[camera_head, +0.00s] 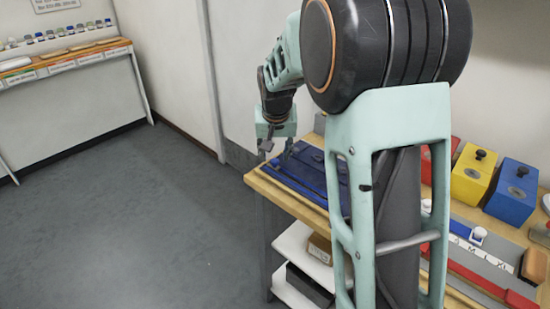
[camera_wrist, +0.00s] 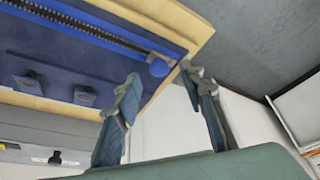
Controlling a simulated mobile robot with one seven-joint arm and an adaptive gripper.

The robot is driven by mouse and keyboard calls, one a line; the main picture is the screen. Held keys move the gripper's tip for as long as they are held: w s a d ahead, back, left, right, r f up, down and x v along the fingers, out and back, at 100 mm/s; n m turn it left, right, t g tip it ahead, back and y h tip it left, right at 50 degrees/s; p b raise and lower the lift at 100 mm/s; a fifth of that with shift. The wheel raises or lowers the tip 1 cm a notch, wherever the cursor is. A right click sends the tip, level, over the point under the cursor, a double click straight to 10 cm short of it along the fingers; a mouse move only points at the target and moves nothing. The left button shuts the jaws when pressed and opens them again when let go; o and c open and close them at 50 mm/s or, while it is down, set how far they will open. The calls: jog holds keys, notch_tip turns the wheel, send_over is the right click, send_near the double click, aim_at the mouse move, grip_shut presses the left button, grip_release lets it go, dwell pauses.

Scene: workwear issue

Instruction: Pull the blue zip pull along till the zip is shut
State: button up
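The track is set in a blue panel (camera_wrist: 60,62), which also shows on the bench in the head view (camera_head: 308,172). My gripper (camera_wrist: 160,76) is open, with one finger on each side of the pull in the picture. I cannot tell whether either finger touches it. In the head view my gripper (camera_head: 276,147) is over the panel's far left corner, and the pull is too small to make out.
The wooden bench edge (camera_head: 288,197) runs close beside the panel. Two dark blocks (camera_wrist: 86,96) stand on the panel. Yellow (camera_head: 472,174) and blue (camera_head: 512,190) knobbed boxes and a lettered size strip (camera_head: 470,238) are at right. The floor (camera_head: 130,220) at left is clear.

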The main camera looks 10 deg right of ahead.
aim_at(275, 164)
jog(key=shift+x, duration=1.3)
grip_shut()
